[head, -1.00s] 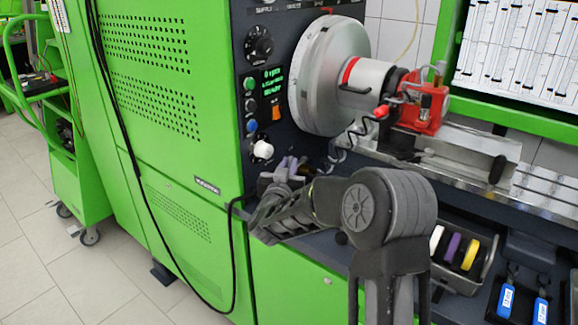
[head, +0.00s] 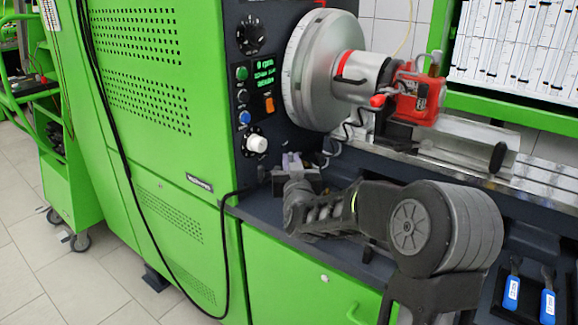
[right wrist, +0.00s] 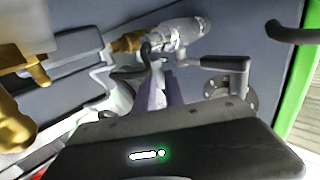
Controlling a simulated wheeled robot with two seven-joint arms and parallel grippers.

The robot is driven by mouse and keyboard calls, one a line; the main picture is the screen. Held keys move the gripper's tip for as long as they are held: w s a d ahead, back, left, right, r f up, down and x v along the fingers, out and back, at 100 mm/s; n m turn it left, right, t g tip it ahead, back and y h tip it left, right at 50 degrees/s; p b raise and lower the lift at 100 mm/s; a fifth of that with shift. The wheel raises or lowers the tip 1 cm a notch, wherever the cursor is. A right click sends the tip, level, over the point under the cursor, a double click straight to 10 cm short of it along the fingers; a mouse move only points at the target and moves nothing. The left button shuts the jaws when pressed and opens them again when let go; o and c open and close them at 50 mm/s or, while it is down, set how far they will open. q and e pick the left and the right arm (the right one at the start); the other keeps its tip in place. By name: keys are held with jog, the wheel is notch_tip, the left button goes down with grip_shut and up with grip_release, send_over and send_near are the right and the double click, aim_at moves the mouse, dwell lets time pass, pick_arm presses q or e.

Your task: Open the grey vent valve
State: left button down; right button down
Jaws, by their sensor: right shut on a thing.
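My right gripper (head: 291,164) reaches low in front of the pump bench, just right of the green cabinet. In the right wrist view its narrow purple-grey fingers (right wrist: 161,88) are close together, shut on a small light-grey part. This part looks like the handle of the grey vent valve, though the fingers hide most of it. A silver valve body (right wrist: 180,35) with a brass fitting (right wrist: 128,42) lies just beyond the fingertips. My left gripper is out of view.
The large silver disc (head: 308,70) and the red-clamped pump (head: 416,98) stand above my right arm. A white knob (head: 257,143) and buttons are on the dark panel. A black cable hangs down the green cabinet (head: 150,120). Blue-labelled tools (head: 512,290) lie at lower right.

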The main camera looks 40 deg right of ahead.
jog(key=c, duration=1.7)
grip_release()
jog(key=shift+s, duration=0.15)
jog(key=v, duration=0.7)
jog(key=shift+s+a, duration=0.2)
jog(key=shift+s, duration=0.05)
jog(key=shift+c, duration=0.3)
